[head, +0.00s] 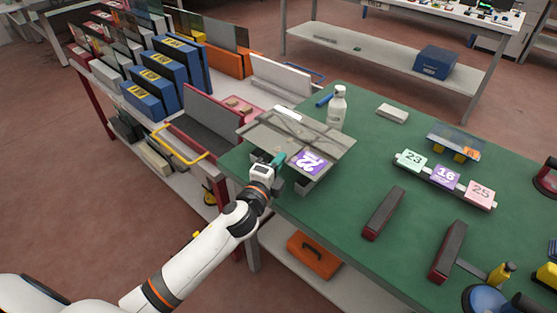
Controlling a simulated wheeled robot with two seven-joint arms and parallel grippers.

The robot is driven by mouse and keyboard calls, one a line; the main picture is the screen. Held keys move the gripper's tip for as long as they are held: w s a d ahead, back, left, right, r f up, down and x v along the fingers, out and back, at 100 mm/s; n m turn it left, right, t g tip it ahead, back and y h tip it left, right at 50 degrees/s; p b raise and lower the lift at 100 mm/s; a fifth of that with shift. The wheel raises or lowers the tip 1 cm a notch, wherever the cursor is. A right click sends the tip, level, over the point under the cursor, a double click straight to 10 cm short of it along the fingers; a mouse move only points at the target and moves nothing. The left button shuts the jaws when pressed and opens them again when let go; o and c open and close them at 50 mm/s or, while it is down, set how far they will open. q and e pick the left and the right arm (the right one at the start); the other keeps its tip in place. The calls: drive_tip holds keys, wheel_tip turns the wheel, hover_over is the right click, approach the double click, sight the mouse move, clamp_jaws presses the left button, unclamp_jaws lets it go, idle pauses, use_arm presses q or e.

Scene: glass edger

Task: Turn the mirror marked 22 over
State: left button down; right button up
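The mirror marked 22 (325,139) is a grey reflective plate at the near left corner of the green table. It lies about flat, slightly raised on dark supports. Its purple label (309,162) faces up, and the 22 reads upside down from here. My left gripper (279,162) is at the mirror's near left edge, with a teal fingertip by the edge beside the label. I cannot tell whether its fingers are closed on the glass, as the wrist and mirror hide the gap. My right gripper is not in view.
The green table (380,155) holds a white bottle (337,108) close behind the mirror, tags 23, 16 and 25 (446,178) on a strip, and two dark red bars (384,212). A rack with blue binders (165,75) stands left.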

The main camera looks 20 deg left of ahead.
use_arm(q)
drive_tip(key=shift+f+b, duration=2)
drive_tip(key=shift+f, duration=0.55)
drive_tip(key=shift+f+b, duration=0.3)
drive_tip(key=shift+f, duration=0.1)
drive_tip(key=c, duration=1.6)
unclamp_jaws()
drive_tip(key=shift+o, duration=0.2)
drive_tip(key=shift+f, duration=0.2)
drive_tip(key=s+b, duration=0.1)
drive_tip(key=s, duration=1.1)
drive_tip(key=shift+a+r, duration=0.2)
drive_tip(key=shift+a, duration=0.2)
drive_tip(key=shift+f, duration=0.1)
